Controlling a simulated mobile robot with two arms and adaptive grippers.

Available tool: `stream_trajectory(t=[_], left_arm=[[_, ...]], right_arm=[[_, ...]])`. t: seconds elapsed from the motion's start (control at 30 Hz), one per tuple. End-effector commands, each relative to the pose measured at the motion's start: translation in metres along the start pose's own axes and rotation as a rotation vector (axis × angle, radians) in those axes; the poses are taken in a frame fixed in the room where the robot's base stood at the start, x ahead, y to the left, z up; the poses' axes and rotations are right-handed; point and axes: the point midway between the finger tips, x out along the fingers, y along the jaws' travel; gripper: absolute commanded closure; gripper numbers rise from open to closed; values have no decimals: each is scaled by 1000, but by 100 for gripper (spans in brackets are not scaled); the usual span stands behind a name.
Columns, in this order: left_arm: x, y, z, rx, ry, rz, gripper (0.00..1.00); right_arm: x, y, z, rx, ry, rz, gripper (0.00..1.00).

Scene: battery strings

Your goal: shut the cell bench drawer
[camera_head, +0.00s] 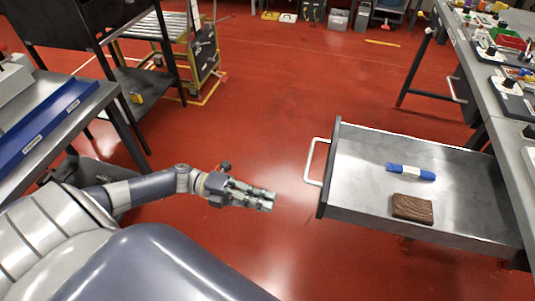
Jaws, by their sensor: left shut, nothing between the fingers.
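The drawer (360,160) of the bench on the right is pulled well out over the red floor. Its white bar handle (313,163) is on the drawer's left front face. Inside the drawer lie a blue and white tube-like item (411,173) and a dark brown block (412,208). My left gripper (270,200) is shut and empty. It points right and is apart from the handle, to its left and a little lower in the picture. My right gripper is not in view.
The bench top (490,85) holds several small parts and trays. A workbench with a blue tray (45,125) stands at the left. A dark cart (130,75) and a yellow-framed roller stand (203,50) are behind. Red floor is clear between my gripper and the drawer.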

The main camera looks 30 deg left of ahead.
Motion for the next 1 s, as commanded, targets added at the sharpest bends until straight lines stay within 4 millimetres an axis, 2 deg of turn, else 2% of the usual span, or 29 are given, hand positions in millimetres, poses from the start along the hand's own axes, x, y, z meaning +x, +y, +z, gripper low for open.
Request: stream_trajectory(t=[0.03, 0.2, 0.43, 0.63, 1.0], left_arm=[[13, -4, 0, 0, 1, -5, 100], [50, -4, 0, -2, -1, -5, 100], [89, -3, 1, -1, -1, -3, 100], [104, -1, 1, -2, -3, 0, 100], [105, 0, 1, -3, -3, 1, 100]], right_arm=[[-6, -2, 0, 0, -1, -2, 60], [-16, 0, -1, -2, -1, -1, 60], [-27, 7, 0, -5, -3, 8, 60], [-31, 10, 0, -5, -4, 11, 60], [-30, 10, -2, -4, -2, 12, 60]])
